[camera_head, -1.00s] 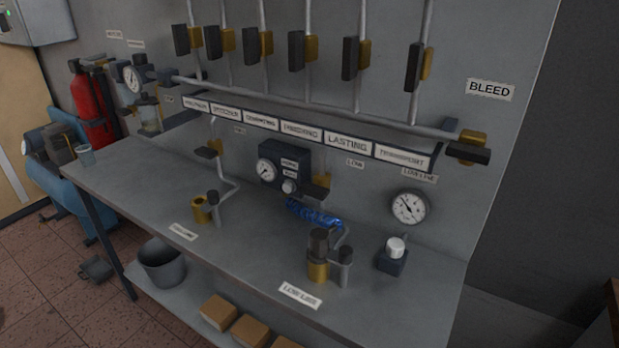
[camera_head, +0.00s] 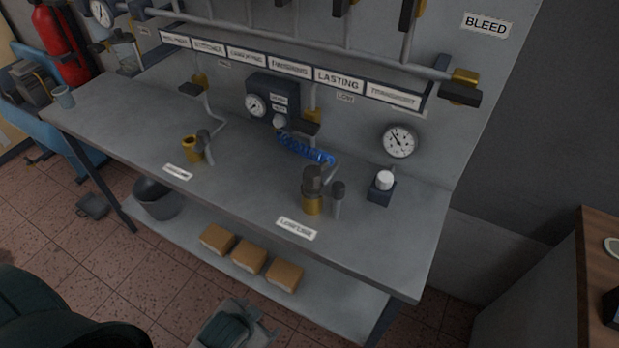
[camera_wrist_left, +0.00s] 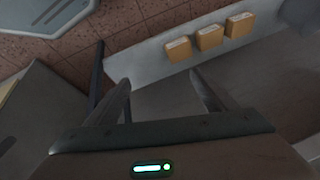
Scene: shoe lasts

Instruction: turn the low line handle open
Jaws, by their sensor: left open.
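The handle sticks out sideways to the left, across the pipe. On the bench below, a brass and dark coupling (camera_head: 312,190) stands behind the LOW LINE label (camera_head: 297,229). My left gripper (camera_wrist_left: 160,80) shows in the left wrist view, its two fingers apart and nothing between them. It is away from the handle, with the lower shelf and floor beyond it. My right gripper is not in view.
A similar handled valve (camera_head: 194,87) is to the left. A round gauge (camera_head: 398,141) and a white-knobbed block (camera_head: 382,187) are to the right. A BLEED valve (camera_head: 462,88) ends the manifold. Tan blocks (camera_head: 250,257) lie on the lower shelf. The bench front is mostly clear.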

